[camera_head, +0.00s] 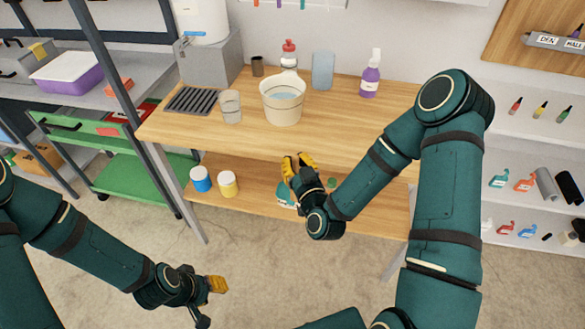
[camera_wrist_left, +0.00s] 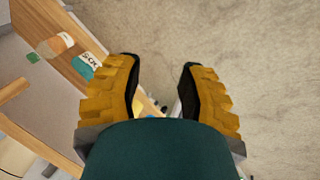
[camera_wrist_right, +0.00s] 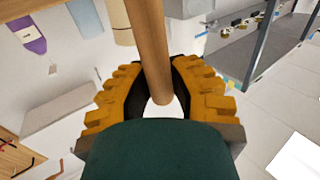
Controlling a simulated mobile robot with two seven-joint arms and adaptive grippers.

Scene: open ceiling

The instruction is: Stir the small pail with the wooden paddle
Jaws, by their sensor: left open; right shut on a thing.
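The small pail (camera_head: 281,112) is cream-coloured, holds bluish liquid and stands upright on the wooden table. My right gripper (camera_head: 299,165) is in front of the table's front edge, below and apart from the pail in the picture. In the right wrist view it is shut on the round wooden handle of the paddle (camera_wrist_right: 148,45). I cannot make out the paddle in the head view. My left gripper (camera_head: 218,285) is low over the floor at the lower left; the left wrist view shows its fingers (camera_wrist_left: 160,85) apart and empty.
On the table (camera_head: 345,140), a clear glass (camera_head: 230,107) and a dark slotted rack (camera_head: 194,100) stand left of the pail. Behind and right are a red-capped bottle (camera_head: 289,56), a blue container (camera_head: 323,70) and a purple spray bottle (camera_head: 370,78). Paint cans (camera_head: 228,184) stand on the lower shelf.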

